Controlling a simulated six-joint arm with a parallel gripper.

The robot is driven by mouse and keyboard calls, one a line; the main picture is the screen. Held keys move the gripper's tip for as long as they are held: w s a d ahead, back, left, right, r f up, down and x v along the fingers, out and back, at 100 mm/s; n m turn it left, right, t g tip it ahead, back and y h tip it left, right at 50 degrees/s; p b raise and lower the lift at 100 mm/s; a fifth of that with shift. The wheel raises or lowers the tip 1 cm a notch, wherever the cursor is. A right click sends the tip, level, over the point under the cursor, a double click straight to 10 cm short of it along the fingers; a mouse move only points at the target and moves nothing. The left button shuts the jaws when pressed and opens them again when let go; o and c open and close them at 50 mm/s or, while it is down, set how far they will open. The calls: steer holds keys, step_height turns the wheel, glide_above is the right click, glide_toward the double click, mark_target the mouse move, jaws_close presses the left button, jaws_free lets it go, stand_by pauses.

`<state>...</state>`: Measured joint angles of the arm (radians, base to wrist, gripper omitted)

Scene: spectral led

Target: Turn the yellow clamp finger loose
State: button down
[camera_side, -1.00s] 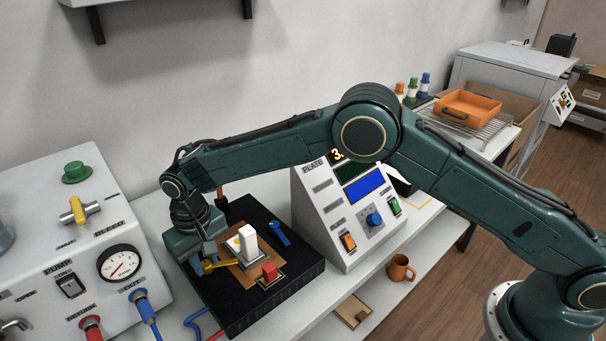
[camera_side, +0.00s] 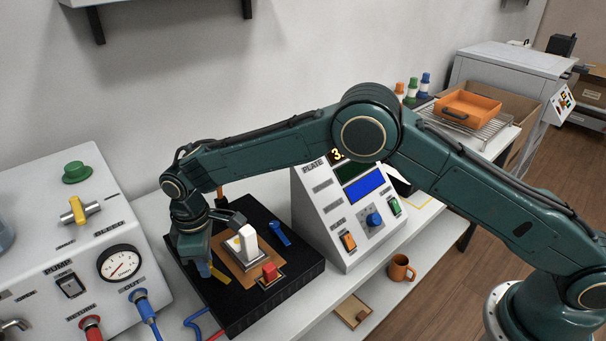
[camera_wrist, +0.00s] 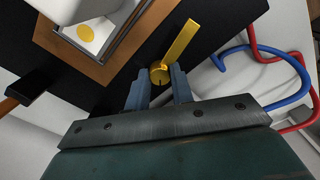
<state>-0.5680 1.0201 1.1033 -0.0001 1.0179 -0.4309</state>
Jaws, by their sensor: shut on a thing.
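The yellow clamp finger (camera_side: 219,276) lies at the near left side of the black base (camera_side: 290,287). In the wrist view the yellow clamp finger (camera_wrist: 181,42) points up and right from its round slotted hub, clear of the brown plate (camera_wrist: 149,30). My gripper (camera_wrist: 159,84) is shut on the hub, a blue-grey jaw on either side. In the side view my gripper (camera_side: 205,268) points down, and the hub is hidden behind it. A white block (camera_side: 248,243) stands on the brown plate; a white piece with a yellow dot (camera_wrist: 85,33) shows in the wrist view.
A grey pump box (camera_side: 70,260) stands close on the left, with blue and red hoses in front. A sloped control console (camera_side: 325,215) stands on the right, near an orange mug (camera_side: 401,268).

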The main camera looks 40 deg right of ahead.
steer(key=shift+n, duration=0.5)
steer(key=c, duration=1.2)
jaws_free()
steer(key=shift+r, duration=0.1)
step_height(320, 180, up, 14)
